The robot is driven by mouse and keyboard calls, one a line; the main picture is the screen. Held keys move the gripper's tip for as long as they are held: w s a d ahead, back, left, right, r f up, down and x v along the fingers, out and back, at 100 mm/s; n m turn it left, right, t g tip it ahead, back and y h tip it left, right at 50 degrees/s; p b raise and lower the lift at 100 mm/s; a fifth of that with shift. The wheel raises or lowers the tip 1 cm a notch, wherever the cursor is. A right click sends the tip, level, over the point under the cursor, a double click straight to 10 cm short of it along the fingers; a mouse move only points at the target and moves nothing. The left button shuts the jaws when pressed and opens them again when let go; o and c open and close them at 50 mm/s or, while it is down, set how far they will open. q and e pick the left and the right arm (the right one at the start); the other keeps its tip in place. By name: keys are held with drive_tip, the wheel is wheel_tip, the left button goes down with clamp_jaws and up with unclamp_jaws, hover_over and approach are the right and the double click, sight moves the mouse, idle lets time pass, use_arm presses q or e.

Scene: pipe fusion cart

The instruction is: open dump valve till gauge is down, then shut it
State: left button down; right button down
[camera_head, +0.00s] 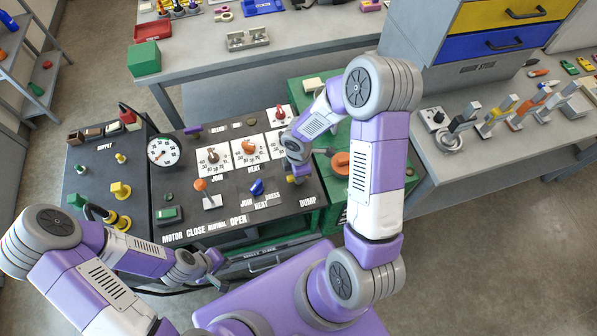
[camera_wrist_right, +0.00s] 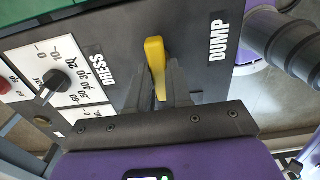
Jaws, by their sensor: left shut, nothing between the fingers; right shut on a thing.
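The dump valve's yellow lever (camera_wrist_right: 154,62) stands beside the DUMP label in the right wrist view. My right gripper (camera_wrist_right: 165,88) is shut on this lever, with its fingers on either side. In the head view my right gripper (camera_head: 294,174) hides most of the lever, and I cannot tell whether the valve is open or shut. The round white gauge (camera_head: 163,151) is at the left of the black panel; its needle is too small to read surely. My left gripper (camera_head: 217,272) is shut and empty in front of the panel's lower edge.
An orange knob (camera_head: 341,163) on a green cabinet is just right of my right wrist. Workbenches stand behind and at the right.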

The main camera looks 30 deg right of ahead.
drive_tip(key=c, duration=1)
unclamp_jaws()
drive_tip(key=shift+c, duration=0.2)
wheel_tip(320, 180, up, 8)
drive_tip(key=shift+f+p, duration=0.15)
drive_tip(key=shift+p, duration=0.95)
